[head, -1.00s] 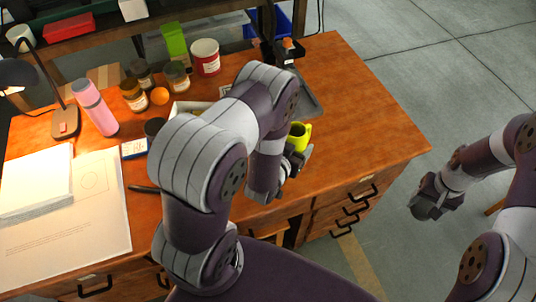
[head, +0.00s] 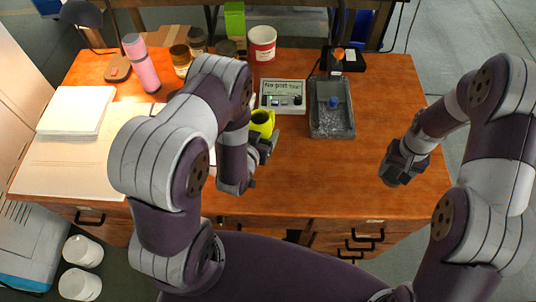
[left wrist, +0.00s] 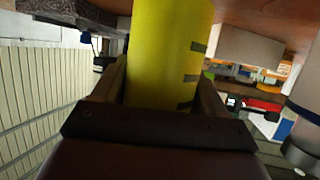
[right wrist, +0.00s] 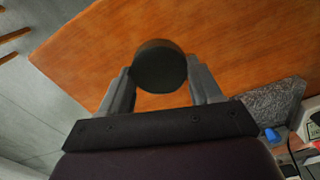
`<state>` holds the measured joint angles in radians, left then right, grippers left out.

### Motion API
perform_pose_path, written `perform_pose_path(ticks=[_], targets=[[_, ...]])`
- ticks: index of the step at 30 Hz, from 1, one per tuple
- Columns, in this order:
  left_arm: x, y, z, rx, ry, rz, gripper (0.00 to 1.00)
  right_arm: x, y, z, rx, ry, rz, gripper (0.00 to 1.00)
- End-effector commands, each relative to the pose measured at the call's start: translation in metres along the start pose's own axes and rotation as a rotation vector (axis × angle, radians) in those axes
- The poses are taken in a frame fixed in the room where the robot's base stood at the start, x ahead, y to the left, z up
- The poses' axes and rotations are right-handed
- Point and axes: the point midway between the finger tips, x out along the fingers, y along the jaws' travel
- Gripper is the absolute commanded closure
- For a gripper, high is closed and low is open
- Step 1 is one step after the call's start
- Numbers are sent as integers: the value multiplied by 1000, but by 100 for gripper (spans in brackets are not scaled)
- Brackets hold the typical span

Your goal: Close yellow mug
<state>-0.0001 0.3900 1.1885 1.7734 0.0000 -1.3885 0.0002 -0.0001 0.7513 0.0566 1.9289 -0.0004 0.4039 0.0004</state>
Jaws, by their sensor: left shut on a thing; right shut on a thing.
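The yellow mug (head: 262,122) is held by my left gripper (head: 266,146) above the bench; its dark opening faces up in the head view. In the left wrist view the mug's yellow wall (left wrist: 168,50), with dark marks, fills the space between the fingers. My right gripper (head: 397,172) is by the right part of the bench. In the right wrist view it is shut on a dark round piece (right wrist: 160,66) that looks like a lid. The piece is apart from the mug. My left forearm hides part of the bench.
A grey tray (head: 348,130) with a blue knob and a labelled box (head: 283,107) lie behind the mug. A red-and-white can (head: 262,43), jars and a pink bottle (head: 141,63) stand at the back. White papers (head: 76,110) lie left. The bench between my grippers is clear.

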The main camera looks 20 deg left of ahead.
Motion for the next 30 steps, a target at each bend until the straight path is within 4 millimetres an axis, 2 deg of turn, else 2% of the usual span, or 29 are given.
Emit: perform_pose_path(ticks=[9, 14, 20, 27, 30], targets=[[0, 1, -1, 1, 2, 3, 82, 0, 0, 0, 0, 0, 0, 66], [-5, 15, -9, 20, 3, 48, 82, -4, 0, 0, 0, 0, 0, 66], [-24, 62, -28, 81, 1, 199, 82, -11, 0, 0, 0, 0, 0, 66], [-69, 131, -51, 182, 2, 441, 82, -22, 0, 0, 0, 0, 0, 66], [-86, 151, -55, 213, 1, 517, 82, -24, 0, 0, 0, 0, 0, 66]])
